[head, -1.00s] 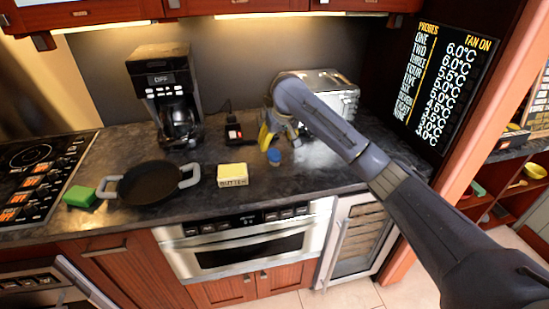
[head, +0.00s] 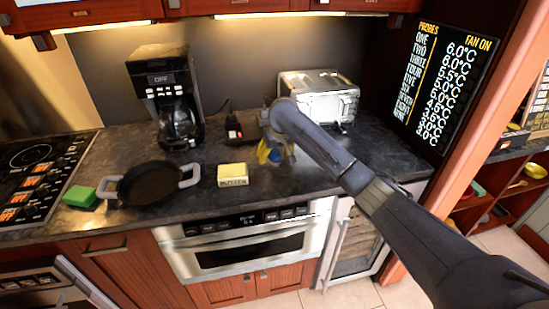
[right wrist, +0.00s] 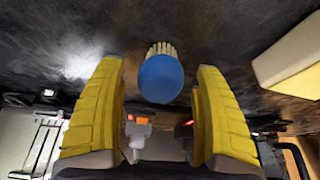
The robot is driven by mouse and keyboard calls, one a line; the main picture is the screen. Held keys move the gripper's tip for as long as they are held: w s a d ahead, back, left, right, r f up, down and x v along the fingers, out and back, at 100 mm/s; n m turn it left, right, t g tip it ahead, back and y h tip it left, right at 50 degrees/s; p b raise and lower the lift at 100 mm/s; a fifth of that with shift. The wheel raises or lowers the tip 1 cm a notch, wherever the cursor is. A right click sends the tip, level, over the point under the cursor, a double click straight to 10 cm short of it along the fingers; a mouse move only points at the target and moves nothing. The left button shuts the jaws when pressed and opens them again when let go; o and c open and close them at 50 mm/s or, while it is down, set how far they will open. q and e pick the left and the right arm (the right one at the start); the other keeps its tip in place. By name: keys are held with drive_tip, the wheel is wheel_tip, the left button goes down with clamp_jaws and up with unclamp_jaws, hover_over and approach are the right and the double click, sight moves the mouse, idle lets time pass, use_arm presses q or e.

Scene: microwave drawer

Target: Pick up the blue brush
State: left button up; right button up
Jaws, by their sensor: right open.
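The blue brush (right wrist: 160,80) shows in the right wrist view as a round blue body with pale bristles at its far side. It lies in the gap between the two yellow fingers of my right gripper (right wrist: 160,68), with space on both sides. In the head view my right gripper (head: 268,157) is low over the counter, right of the butter. A bit of the blue brush (head: 275,156) shows there beside a yellow finger; the rest is hidden by the gripper. The right gripper is open. My left gripper is not seen.
A butter block (head: 232,174) stands close left of the gripper. A dark pan (head: 150,184), green sponge (head: 80,196) and coffee maker (head: 172,105) are farther left. A toaster (head: 320,96) stands behind. The dark counter (head: 300,175) is bare near its front edge.

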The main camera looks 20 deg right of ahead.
sight(275, 152)
drive_tip(key=shift+f, duration=0.1)
drive_tip(key=c, duration=1.4)
drive_tip(key=shift+o, duration=0.2)
wheel_tip(275, 152, up, 20)
drive_tip(key=o, duration=0.6)
drive_tip(key=c, duration=0.5)
